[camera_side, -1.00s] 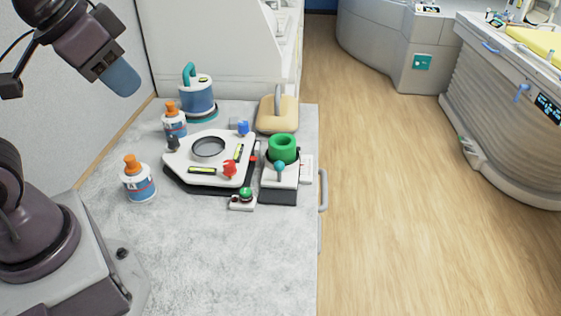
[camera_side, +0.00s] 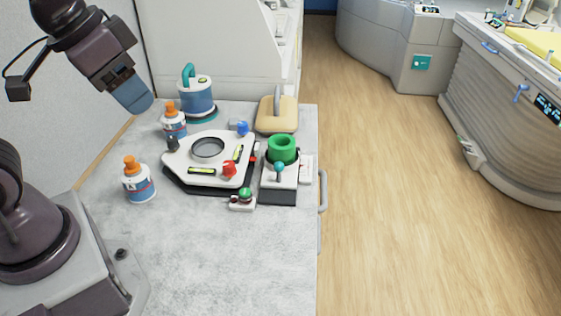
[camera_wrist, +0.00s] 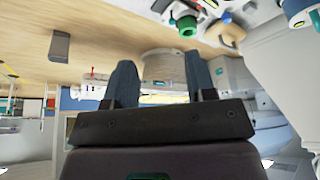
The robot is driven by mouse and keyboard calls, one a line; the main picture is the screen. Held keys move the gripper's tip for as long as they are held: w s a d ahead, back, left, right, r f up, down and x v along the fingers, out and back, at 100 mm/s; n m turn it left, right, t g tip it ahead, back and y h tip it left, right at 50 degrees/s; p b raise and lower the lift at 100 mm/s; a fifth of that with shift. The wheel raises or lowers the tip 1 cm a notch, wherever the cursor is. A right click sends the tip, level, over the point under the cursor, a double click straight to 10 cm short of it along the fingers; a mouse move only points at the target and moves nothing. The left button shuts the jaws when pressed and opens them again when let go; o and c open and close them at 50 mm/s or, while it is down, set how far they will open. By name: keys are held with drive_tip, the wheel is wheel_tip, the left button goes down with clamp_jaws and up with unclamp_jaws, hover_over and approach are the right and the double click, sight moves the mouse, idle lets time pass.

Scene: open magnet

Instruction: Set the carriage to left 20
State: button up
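My gripper (camera_side: 132,95) has blue fingers and hangs in the air at the upper left, above and left of the table items. In the wrist view its two fingers (camera_wrist: 160,70) stand apart with nothing between them. A white unit (camera_side: 285,177) on a dark base, with a green ring (camera_side: 283,149) and a teal-knobbed lever (camera_side: 279,167), stands near the table's right edge. It may be the carriage; no scale reading is legible. The green ring also shows at the top of the wrist view (camera_wrist: 187,27). My gripper is well apart from it.
Beside that unit is a white plate (camera_side: 180,158) with a round opening, yellow levels and a red knob (camera_side: 229,169). Two orange-capped bottles (camera_side: 138,184), a blue canister (camera_side: 198,98), a tan block (camera_side: 276,122) and a green-button box (camera_side: 243,200) surround it. The front tabletop is clear.

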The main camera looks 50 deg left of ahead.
drive_tip(key=w+d+f+g, duration=0.1)
drive_tip(key=w+f+g, duration=0.35)
drive_tip(key=w, duration=0.75)
drive_tip(key=n+y, duration=0.2)
approach(280, 163)
drive_tip(key=shift+g, duration=0.35)
drive_tip(key=f, duration=0.3)
drive_tip(key=a+f, duration=0.1)
drive_tip(key=f, duration=0.5)
drive_tip(key=shift+w+a+f, duration=0.2)
drive_tip(key=shift+a+f, duration=0.2)
